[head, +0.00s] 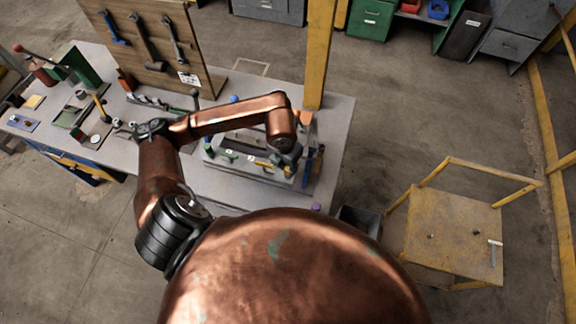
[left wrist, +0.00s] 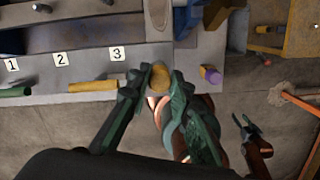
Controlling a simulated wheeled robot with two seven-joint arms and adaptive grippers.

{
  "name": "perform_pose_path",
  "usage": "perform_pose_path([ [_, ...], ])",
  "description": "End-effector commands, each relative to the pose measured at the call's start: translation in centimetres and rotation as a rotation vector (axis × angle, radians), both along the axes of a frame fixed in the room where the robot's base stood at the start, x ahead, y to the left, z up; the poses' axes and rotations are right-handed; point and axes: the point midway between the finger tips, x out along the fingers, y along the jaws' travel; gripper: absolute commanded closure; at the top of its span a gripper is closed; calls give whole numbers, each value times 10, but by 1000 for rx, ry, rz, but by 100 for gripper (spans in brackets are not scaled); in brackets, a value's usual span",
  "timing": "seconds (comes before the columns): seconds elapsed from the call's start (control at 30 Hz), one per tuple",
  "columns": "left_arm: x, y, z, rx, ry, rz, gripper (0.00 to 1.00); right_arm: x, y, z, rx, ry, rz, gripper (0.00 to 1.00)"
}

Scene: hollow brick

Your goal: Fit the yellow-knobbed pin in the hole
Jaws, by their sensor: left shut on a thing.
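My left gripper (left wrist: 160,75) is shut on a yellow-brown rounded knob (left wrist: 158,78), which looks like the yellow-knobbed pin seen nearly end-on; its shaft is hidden. The gripper is at the front edge of a grey fixture (left wrist: 60,71), right of label 3. In the head view the gripper (head: 288,157) is small at the fixture's right end, partly hidden by my wrist. A yellow cylinder (left wrist: 95,86) and a green one (left wrist: 15,91) show below the labels. I cannot make out the hole. My right gripper (left wrist: 242,119) appears open and empty at lower right.
A purple-ended piece (left wrist: 210,74) is right of the left gripper. A yellow post (head: 318,55) rises behind the bench (head: 335,125). A tool board (head: 150,45) and small parts fill its left side. A yellow cart (head: 450,235) stands to the right.

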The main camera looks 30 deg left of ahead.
Motion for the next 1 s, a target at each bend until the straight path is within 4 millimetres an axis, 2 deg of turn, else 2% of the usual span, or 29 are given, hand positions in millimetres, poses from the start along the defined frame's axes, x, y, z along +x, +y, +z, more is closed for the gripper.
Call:
perform_pose_path([
  [0.03,0,0,-2,0,0,0,100,0,0,-2,0,0,0,60],
  [0.07,0,0,-1,0,0,0,79,0,0,-1,0,0,0,60],
  [0.33,0,0,0,0,0,0,60,0,0,0,0,0,0,60],
  [0.67,0,0,3,0,-1,0,60,-1,-3,0,-3,1,1,60],
  [0.83,-2,0,25,0,-4,-2,60,0,-2,0,-2,1,1,60],
  [1.0,-6,0,62,1,-6,-2,60,0,-1,0,-1,0,0,60],
])
